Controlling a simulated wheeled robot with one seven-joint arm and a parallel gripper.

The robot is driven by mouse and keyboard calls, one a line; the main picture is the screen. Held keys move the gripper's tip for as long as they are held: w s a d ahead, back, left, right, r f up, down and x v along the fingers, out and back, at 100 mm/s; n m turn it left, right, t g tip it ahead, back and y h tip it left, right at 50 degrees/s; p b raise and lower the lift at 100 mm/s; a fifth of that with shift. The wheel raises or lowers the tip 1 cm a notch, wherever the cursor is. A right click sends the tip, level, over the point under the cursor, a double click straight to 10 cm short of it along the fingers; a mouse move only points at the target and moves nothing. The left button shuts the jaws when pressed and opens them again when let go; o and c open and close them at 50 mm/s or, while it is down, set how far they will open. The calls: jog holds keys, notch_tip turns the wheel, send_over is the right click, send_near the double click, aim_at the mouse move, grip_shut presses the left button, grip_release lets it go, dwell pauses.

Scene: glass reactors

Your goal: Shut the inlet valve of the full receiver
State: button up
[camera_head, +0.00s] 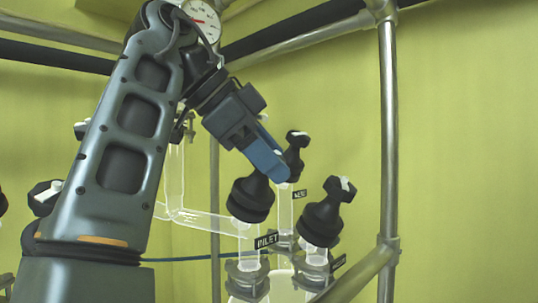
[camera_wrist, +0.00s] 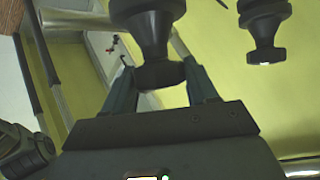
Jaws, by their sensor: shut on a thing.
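The black inlet valve (camera_head: 250,200) stands on a clear glass tube, with a black INLET label (camera_head: 266,240) beside it. My gripper (camera_head: 272,166), with blue fingers, reaches down from the upper left to the top of this valve and hides its handle in the head view. In the wrist view, the fingers of my gripper (camera_wrist: 162,85) are on both sides of the valve's black handle (camera_wrist: 160,75), shut on it. The handle's angle is hard to tell. The receiver below is mostly out of frame, so its filling is not clear.
A second black valve (camera_head: 321,218) with a white-marked handle stands close on the right. Another (camera_head: 295,155) stands just behind my fingers, near a VENT-like label. A metal frame post (camera_head: 388,130) rises on the right. A round gauge (camera_head: 203,20) is at the top.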

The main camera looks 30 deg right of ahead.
jog(key=shift+d+m+g, duration=0.1)
jog(key=shift+m+g, duration=0.2)
jog(key=shift+g, duration=0.1)
jog(key=o, duration=1)
jog(key=shift+c, duration=0.2)
